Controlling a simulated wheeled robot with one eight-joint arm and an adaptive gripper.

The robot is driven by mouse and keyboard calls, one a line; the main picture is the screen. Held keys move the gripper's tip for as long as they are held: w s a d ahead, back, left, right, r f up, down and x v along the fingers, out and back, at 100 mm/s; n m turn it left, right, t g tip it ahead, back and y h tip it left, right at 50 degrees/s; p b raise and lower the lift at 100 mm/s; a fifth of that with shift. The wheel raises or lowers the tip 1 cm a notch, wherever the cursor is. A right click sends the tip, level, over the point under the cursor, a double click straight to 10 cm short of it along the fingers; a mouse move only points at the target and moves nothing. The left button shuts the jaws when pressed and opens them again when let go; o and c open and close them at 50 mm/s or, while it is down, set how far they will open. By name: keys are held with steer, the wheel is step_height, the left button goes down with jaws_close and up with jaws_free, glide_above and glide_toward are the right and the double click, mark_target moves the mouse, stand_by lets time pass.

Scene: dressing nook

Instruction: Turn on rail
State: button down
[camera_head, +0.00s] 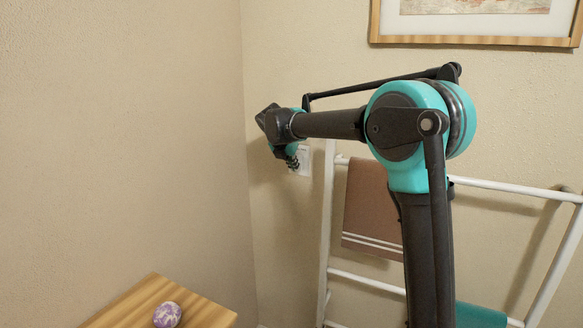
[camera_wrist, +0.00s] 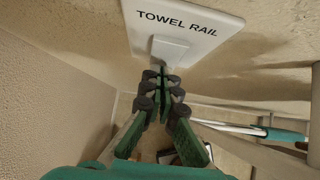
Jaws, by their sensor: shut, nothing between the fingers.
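A white switch plate (camera_wrist: 190,22) marked "TOWEL RAIL" is on the wall at the top of the wrist view. Its rocker (camera_wrist: 171,49) stands out at the lower middle of the plate. My gripper (camera_wrist: 163,78) is shut and empty, with its green fingertips right at the rocker's lower edge. I cannot tell whether they touch it. In the head view the plate (camera_head: 305,161) is partly hidden behind my gripper (camera_head: 292,162). The white ladder-like towel rail (camera_head: 328,215) stands against the wall to the right of the plate.
A brown towel (camera_head: 371,205) and a teal towel (camera_head: 480,315) hang on the rail, partly behind my arm. A wooden table (camera_head: 205,314) with a purple and white round object (camera_head: 167,315) is at lower left. A framed picture (camera_head: 475,40) hangs above. The left wall is bare.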

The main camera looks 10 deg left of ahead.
steer(key=shift+w+d+f, duration=0.1)
steer(key=shift+w+f, duration=0.05)
steer(key=shift+w, duration=0.2)
stand_by(0.4)
steer(key=shift+r, duration=0.9)
steer(key=s+a+f+v, duration=0.1)
steer(key=s+f+v, duration=0.1)
steer(key=v, duration=1.1)
